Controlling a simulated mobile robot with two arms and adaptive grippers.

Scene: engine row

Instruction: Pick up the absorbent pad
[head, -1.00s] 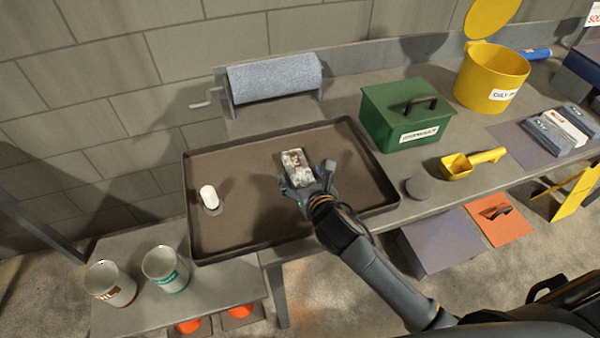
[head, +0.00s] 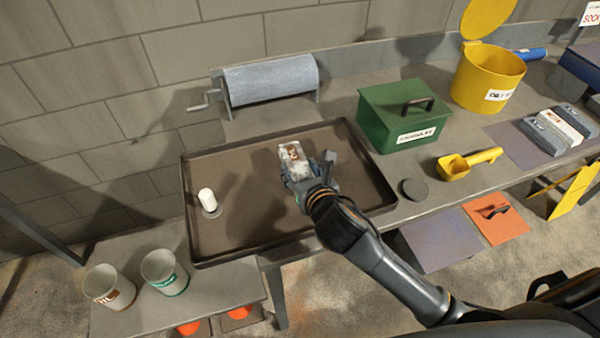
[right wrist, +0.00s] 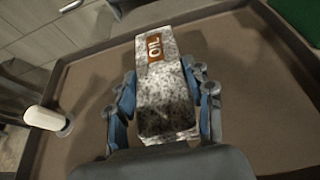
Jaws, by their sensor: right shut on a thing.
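A flat white block with grey speckles and an orange-brown OIL label, which looks like the absorbent pad (head: 292,154), is over the dark tray (head: 188,200) on the bench. My right gripper (head: 307,168) is shut on it, with its fingers along the two long sides. In the right wrist view the pad (right wrist: 165,95) lies lengthwise between the blue-lined fingers (right wrist: 158,85), label end away from the palm. Whether it clears the tray floor is hard to tell. My left gripper is not in view.
A white capsule-shaped piece (head: 207,198) stands in the tray's left part. A green box (head: 405,118), yellow bin (head: 488,78), yellow scoop (head: 458,167) and grey disc (head: 413,189) are to the right. A blue-grey roll (head: 270,80) is behind; two cans (head: 163,272) stand front left.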

